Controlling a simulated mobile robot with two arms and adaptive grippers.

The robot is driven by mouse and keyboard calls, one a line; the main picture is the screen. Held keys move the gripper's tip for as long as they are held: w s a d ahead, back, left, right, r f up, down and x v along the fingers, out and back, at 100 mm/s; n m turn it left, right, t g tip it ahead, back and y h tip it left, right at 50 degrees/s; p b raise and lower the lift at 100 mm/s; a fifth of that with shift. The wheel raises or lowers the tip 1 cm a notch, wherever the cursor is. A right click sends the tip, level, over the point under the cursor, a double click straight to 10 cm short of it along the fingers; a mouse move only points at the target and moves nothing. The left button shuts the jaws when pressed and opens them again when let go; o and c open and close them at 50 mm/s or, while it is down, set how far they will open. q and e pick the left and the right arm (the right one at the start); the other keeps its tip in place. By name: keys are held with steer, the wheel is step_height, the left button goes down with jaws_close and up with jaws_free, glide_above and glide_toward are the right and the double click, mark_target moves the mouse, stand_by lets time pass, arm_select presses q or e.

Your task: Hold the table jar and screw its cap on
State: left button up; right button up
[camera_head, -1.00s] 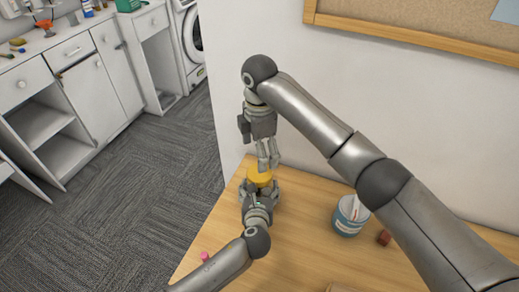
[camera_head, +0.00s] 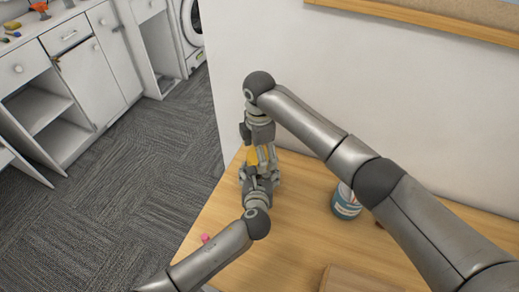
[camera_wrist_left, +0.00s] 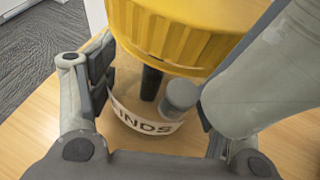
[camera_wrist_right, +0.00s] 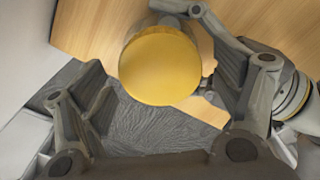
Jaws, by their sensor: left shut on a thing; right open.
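The clear jar (camera_wrist_left: 125,85) with a white label reading "INDS" stands near the table's far left corner; a dark and a grey cylindrical shape show inside or through it. The ribbed yellow cap (camera_wrist_left: 180,35) is on top of the jar; I cannot tell how tightly it sits. It also shows in the head view (camera_head: 252,157) and, round and flat, in the right wrist view (camera_wrist_right: 160,68). My left gripper (camera_head: 260,178) is shut on the jar below the cap.
A blue tin (camera_head: 346,204) stands right of the grippers, partly behind my right arm. A pink object (camera_head: 205,239) lies near the left table edge. A wooden board (camera_head: 350,280) is at the front. The wall (camera_head: 400,120) is close behind.

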steer(key=shift+c, duration=0.3)
steer(key=c, duration=1)
steer(key=m, duration=0.9)
steer(key=shift+m, duration=0.3)
steer(key=shift+c, duration=0.2)
steer(key=m, duration=0.3)
steer(key=shift+m, duration=0.3)
steer(key=m, duration=0.4)
steer(key=shift+f+m, duration=0.1)
steer(key=shift+m, duration=0.2)
steer(key=o, duration=1.2)
